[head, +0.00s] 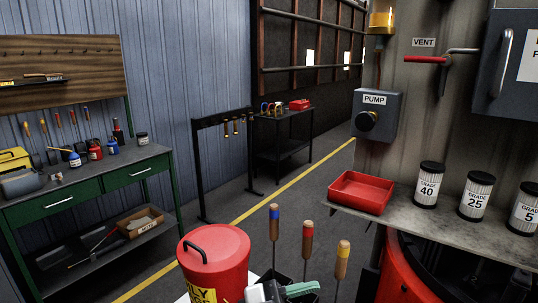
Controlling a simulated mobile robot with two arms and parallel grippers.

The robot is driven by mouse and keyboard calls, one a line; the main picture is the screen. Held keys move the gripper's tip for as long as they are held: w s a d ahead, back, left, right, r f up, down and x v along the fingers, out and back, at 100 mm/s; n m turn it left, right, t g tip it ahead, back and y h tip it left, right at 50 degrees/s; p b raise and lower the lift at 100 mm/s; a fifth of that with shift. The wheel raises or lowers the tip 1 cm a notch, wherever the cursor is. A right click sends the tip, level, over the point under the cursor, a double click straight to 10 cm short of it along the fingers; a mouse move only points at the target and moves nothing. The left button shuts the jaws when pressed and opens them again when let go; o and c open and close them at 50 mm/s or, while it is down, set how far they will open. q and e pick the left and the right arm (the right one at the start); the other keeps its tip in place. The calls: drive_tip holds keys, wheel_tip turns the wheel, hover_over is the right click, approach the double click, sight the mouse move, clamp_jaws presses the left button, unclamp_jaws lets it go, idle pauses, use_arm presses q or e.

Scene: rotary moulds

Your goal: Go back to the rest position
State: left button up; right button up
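A red lidded bin (214,262) with a black handle and a yellow label stands at the bottom centre. Beside it, several wooden-handled tools stand upright, with blue, red and yellow bands; one is the red-banded tool (307,243).
A grey shelf (448,238) at right bears a red tray (361,192) and canisters marked 40, 25 and 5. A pump box (377,115) and red vent lever (427,60) are above. A green workbench (88,187) stands left. Open floor with a yellow line lies between.

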use_arm(q)
drive_tip(key=w+a+f+n+t+y, duration=0.1)
drive_tip(key=w+a+n+t+y, duration=0.3)
drive_tip(key=a+n+t, duration=0.45)
drive_tip(key=w+a+n+t+y, duration=0.1)
drive_tip(key=a+n+t+y, duration=0.5)
drive_tip(key=n+t, duration=0.5)
drive_tip(key=s+a+f+n+g+y, duration=0.2)
drive_tip(key=a+f+n+g+y, duration=0.25)
drive_tip(key=a+f+y, duration=0.5)
drive_tip(key=s+a+f+m+g+y, duration=0.2)
drive_tip(key=s+a+f+g, duration=0.1)
drive_tip(key=s+f+g, duration=1.3)
drive_tip(key=s+f+t, duration=0.1)
drive_tip(key=s+f, duration=0.2)
drive_tip(key=f, duration=1)
drive_tip(key=s+f+t, duration=0.1)
drive_tip(key=s+f, duration=0.1)
drive_tip(key=f, duration=1.1)
drive_tip(key=s+a+f+g, duration=0.1)
drive_tip(key=s+a+f, duration=0.1)
drive_tip(key=s+f, duration=1.3)
drive_tip(key=shift+s+a+f+m, duration=0.35)
drive_tip(key=shift+s+m, duration=0.05)
drive_tip(key=shift+s, duration=0.15)
